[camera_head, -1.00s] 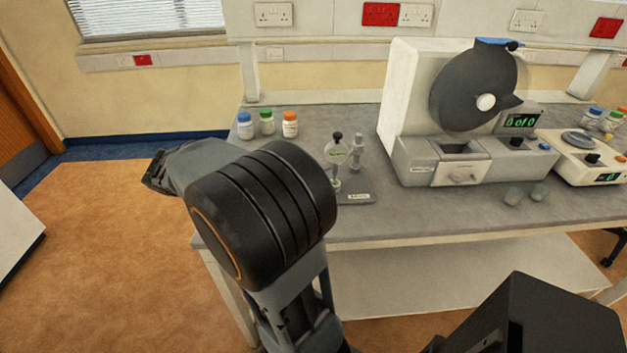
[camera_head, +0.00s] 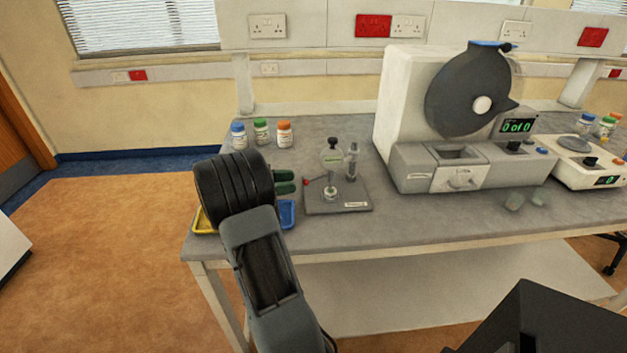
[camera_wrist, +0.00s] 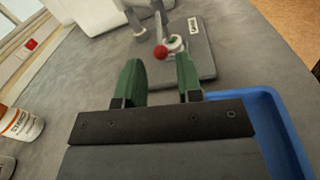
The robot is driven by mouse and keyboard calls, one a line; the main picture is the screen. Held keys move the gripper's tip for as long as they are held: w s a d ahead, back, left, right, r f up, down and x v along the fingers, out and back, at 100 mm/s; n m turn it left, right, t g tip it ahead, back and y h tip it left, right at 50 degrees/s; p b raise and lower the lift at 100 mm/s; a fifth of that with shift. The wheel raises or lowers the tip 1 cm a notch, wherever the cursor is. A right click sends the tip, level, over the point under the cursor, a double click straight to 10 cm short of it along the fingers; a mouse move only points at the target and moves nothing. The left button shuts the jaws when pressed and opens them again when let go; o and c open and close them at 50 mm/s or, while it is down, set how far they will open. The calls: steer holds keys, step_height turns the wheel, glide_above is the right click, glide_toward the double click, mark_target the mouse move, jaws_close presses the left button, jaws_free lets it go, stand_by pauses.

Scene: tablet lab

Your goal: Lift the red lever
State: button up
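The red lever shows as a small red ball knob (camera_wrist: 160,52) in the wrist view, low at the near side of a small bench instrument (camera_wrist: 196,70). In the head view the red knob (camera_head: 306,183) sits at the left edge of the same instrument (camera_head: 345,200), which has a grey base plate, an upright post and a round gauge. My gripper (camera_head: 292,182) is open and empty, its two green fingers pointing at the knob. In the wrist view the knob appears between and just beyond the fingertips; I cannot tell whether they touch it. The lever's arm is mostly hidden.
A blue tray (camera_head: 288,212) and a yellow tray (camera_head: 204,226) lie beside and under my arm near the bench's front edge. Capped bottles (camera_head: 261,132) stand behind. A large grey-and-white machine (camera_head: 412,165) stands right of the instrument, with clear bench between.

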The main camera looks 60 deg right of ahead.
mark_target(306, 180)
steer(key=x, duration=0.7)
steer(key=shift+s+d, duration=0.1)
steer(key=shift+s, duration=0.05)
jaws_close()
stand_by(0.3)
